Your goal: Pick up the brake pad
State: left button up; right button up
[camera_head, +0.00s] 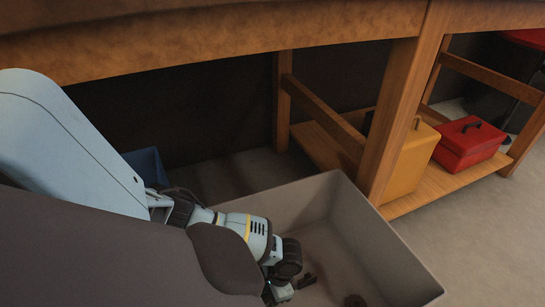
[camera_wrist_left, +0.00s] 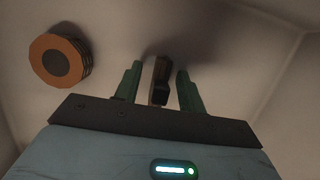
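The brake pad (camera_wrist_left: 161,80) is a small dark piece with a lighter brown edge. In the left wrist view it stands between the two green fingers of my left gripper (camera_wrist_left: 159,70). The fingers are apart, with a visible gap on each side of the pad, so the gripper is open around it. In the head view my left arm reaches down into a grey box, and the gripper (camera_head: 281,290) is low at the bottom picture edge, partly hidden. A small dark piece lies just right of it. My right gripper is not in view.
The grey box (camera_head: 395,245) has raised walls around my gripper. An orange-brown round part with a dark centre (camera_wrist_left: 62,60) lies left of the fingers. A wooden workbench (camera_head: 405,120) stands behind, with a yellow case (camera_head: 410,165) and a red toolbox (camera_head: 468,148) on its shelf.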

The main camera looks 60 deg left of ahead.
pick_arm(q)
jog(key=shift+f, duration=0.1)
jog(key=shift+c, duration=0.3)
grip_shut()
jog(key=shift+r+p, duration=0.7)
jog(key=shift+r, duration=0.1)
notch_tip(320, 180, up, 2)
jog(key=shift+r+p, duration=0.1)
jog(key=shift+p, duration=0.65)
jog(key=w+d+p, duration=0.1)
jog(key=d, duration=0.4)
jog(key=w+d+p, duration=0.1)
jog(key=d, duration=0.4)
jog(key=w+d+r+p, duration=0.1)
jog(key=d, duration=0.4)
jog(key=shift+w+d+r, duration=0.1)
jog(key=shift+d, duration=0.25)
